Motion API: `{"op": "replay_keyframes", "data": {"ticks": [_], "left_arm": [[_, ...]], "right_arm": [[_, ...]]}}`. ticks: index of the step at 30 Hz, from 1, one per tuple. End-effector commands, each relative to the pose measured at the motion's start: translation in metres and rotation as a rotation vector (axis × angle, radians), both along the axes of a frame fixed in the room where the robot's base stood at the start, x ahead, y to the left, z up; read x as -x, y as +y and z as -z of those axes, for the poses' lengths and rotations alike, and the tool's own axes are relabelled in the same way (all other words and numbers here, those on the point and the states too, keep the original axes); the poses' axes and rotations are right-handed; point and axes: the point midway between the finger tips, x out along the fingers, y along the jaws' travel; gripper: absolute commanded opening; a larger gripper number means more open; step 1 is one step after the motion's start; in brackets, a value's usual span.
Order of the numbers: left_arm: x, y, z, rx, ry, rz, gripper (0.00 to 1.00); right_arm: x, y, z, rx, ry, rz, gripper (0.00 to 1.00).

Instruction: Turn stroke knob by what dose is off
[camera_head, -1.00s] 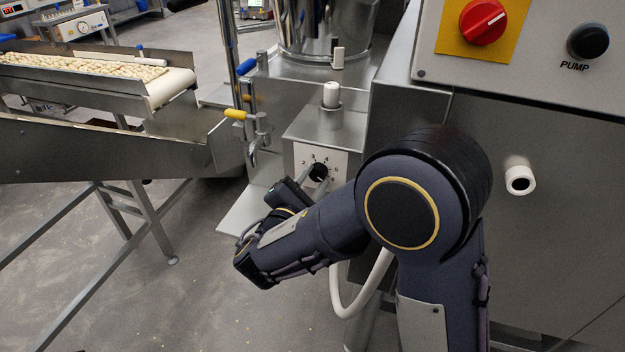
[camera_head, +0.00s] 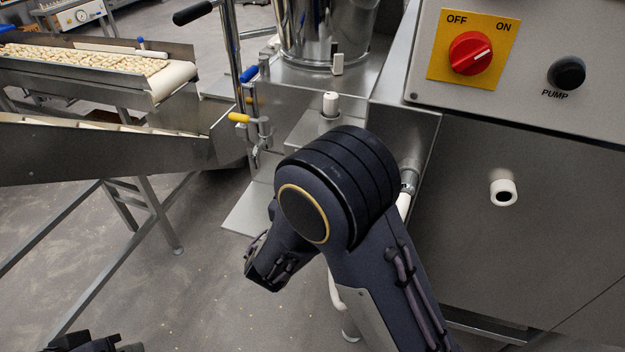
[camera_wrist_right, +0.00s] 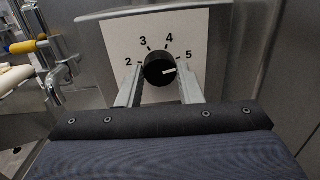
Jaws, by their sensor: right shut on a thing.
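The stroke knob (camera_wrist_right: 158,69) is black and round, on a white dial plate (camera_wrist_right: 190,28) with the numbers 2, 3, 4 and 5 visible. Its white mark points right, close to the 5. My right gripper (camera_wrist_right: 160,84) is shut on the knob, one finger at each side. In the head view my right arm hides the knob, dial and right fingertips. A dark part at the lower left edge of the head view looks like my left gripper (camera_head: 95,343); its fingers cannot be made out.
The control panel has a red switch (camera_head: 469,54) and a black PUMP button (camera_head: 567,73). A white nozzle (camera_head: 503,192) sticks out below it. A yellow-handled valve (camera_head: 240,118) stands left of the dosing box. A conveyor (camera_head: 170,82) carries pasta at the left.

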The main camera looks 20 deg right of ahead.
Motion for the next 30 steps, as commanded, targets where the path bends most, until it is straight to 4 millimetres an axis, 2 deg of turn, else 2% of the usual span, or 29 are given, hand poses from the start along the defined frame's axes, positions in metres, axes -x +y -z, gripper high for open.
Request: {"op": "replay_keyframes", "data": {"ticks": [7, 21, 22, 27, 30], "left_arm": [[0.0000, 0.0000, -0.0079, 0.000, 0.000, 0.000, 0.00], [0.0000, 0.0000, -0.0082, 0.000, 0.000, 0.000, 0.00], [0.0000, 0.0000, -0.0082, 0.000, 0.000, 0.000, 0.00], [0.0000, 0.0000, -0.0082, 0.000, 0.000, 0.000, 0.00], [0.0000, 0.0000, -0.0082, 0.000, 0.000, 0.000, 0.00]], "right_arm": [[0.0003, 0.0000, -0.0001, 0.058, 0.040, 0.000, 0.10], [0.0003, 0.0001, 0.0009, 0.068, 0.047, 0.000, 0.10], [0.0003, 0.0001, 0.0009, 0.068, 0.047, 0.000, 0.34], [0.0002, 0.0000, 0.0008, 0.068, 0.047, -0.001, 0.54], [0.0000, 0.0000, 0.0006, 0.068, 0.047, -0.001, 0.54]]}}
